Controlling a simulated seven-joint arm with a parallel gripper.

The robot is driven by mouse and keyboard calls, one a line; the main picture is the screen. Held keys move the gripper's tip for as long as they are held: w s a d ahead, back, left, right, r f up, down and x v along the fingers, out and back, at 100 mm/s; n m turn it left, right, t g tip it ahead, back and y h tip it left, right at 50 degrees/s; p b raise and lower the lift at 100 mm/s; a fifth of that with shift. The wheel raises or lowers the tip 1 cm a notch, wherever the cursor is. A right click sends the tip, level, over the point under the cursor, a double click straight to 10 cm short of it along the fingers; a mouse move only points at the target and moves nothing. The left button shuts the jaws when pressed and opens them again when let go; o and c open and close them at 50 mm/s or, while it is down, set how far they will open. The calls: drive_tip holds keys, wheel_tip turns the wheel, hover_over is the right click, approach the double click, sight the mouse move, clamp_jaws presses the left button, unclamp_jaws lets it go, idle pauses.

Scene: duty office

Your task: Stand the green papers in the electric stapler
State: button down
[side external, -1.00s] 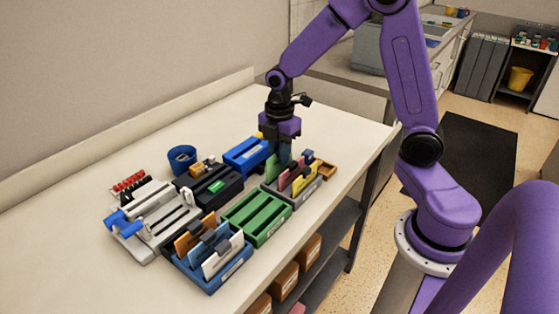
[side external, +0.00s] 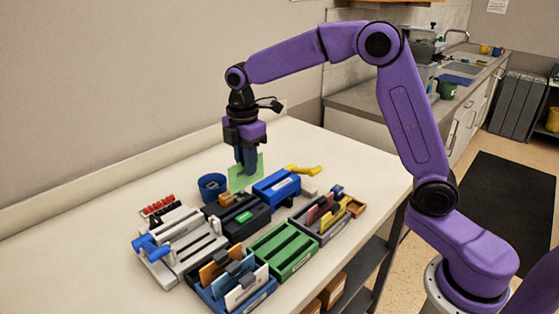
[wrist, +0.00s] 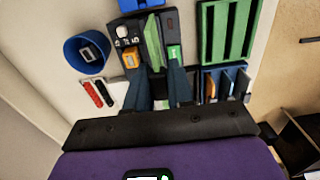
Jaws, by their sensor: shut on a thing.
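My gripper (side external: 246,165) is shut on the green papers (side external: 238,182), which hang upright below the fingers. The papers are above the black machine with a small green panel, which looks like the electric stapler (side external: 257,222). In the wrist view the green papers (wrist: 153,42) show as a narrow upright strip beyond the fingers. There they overlap the stapler (wrist: 171,22), with its green panel to their right and an orange block to their left. The gap between the papers' lower edge and the stapler is hard to judge.
A blue cup (side external: 211,186) stands behind the stapler and a blue device (side external: 277,187) beside it. A grey machine with a blue handle (side external: 150,246) is at left. An empty green rack (side external: 284,250), a filled blue rack (side external: 262,296) and a grey rack (side external: 318,228) stand in front.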

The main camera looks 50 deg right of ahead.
drive_tip(key=shift+w+a+f, duration=0.2)
drive_tip(key=shift+a+f, duration=0.2)
drive_tip(key=shift+f, duration=1.05)
drive_tip(key=shift+w+a+f, duration=0.25)
drive_tip(key=shift+a+f, duration=0.2)
drive_tip(key=shift+f, duration=1)
drive_tip(key=shift+w+a+f, duration=0.2)
drive_tip(key=shift+a+f, duration=0.2)
drive_tip(key=shift+f, duration=1.05)
drive_tip(key=c, duration=0.9)
unclamp_jaws()
wheel_tip(320, 180, up, 9)
